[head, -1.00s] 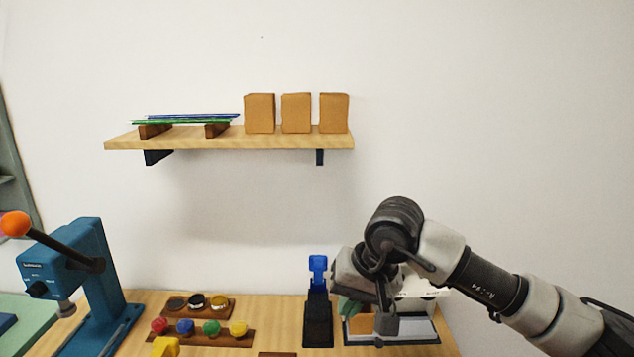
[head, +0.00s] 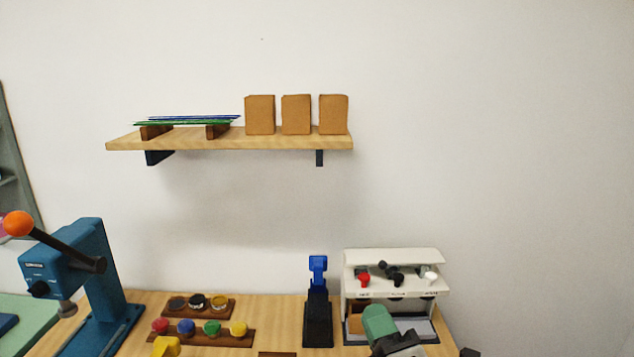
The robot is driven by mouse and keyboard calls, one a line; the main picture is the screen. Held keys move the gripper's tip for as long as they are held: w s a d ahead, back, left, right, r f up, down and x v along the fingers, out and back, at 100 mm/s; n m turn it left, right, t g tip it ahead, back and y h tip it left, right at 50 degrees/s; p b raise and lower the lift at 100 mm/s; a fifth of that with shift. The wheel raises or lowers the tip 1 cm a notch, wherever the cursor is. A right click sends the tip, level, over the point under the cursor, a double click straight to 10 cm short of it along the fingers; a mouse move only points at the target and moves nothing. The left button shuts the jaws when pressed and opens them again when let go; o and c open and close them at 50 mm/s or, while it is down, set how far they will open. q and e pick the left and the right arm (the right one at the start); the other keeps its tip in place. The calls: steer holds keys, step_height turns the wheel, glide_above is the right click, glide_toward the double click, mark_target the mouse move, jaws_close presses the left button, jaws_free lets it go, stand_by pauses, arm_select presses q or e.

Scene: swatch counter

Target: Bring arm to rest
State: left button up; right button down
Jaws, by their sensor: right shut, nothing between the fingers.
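My right gripper (head: 398,343) shows at the bottom edge of the head view, in front of the white rack on the right. Only part of it shows: a green piece and dark grey parts, cut off by the frame. It is shut and holds nothing. The rest of my right arm is out of view, apart from a small dark piece at the bottom right. My left gripper is not in view.
A white rack (head: 395,256) with red, black and white knobs stands at the counter's right end. A blue-black stand (head: 318,322) is left of it. A blue press (head: 100,270) and colored pots (head: 186,327) are further left. A wall shelf (head: 230,142) hangs above.

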steer(key=s+d+f+m+g+h, duration=0.3)
steer(key=d+f+m+g+h, duration=0.1)
steer(key=f+m, duration=0.35)
steer(key=s+d+f+m+g+h, duration=0.35)
steer(key=d+f+m, duration=0.2)
steer(key=f, duration=0.35)
steer(key=s+d+f+m+g, duration=0.1)
steer(key=s+f+m+g, duration=0.35)
steer(key=s, duration=0.45)
steer(key=s+d+f+m+g, duration=0.1)
steer(key=s+f+m+g, duration=0.2)
steer(key=s+f+g, duration=0.45)
step_height(320, 180, down, 26)
steer(key=s, duration=0.3)
steer(key=s+d+f, duration=0.3)
steer(key=s+f, duration=1.1)
steer(key=s, duration=0.1)
steer(key=shift+g, duration=0.35)
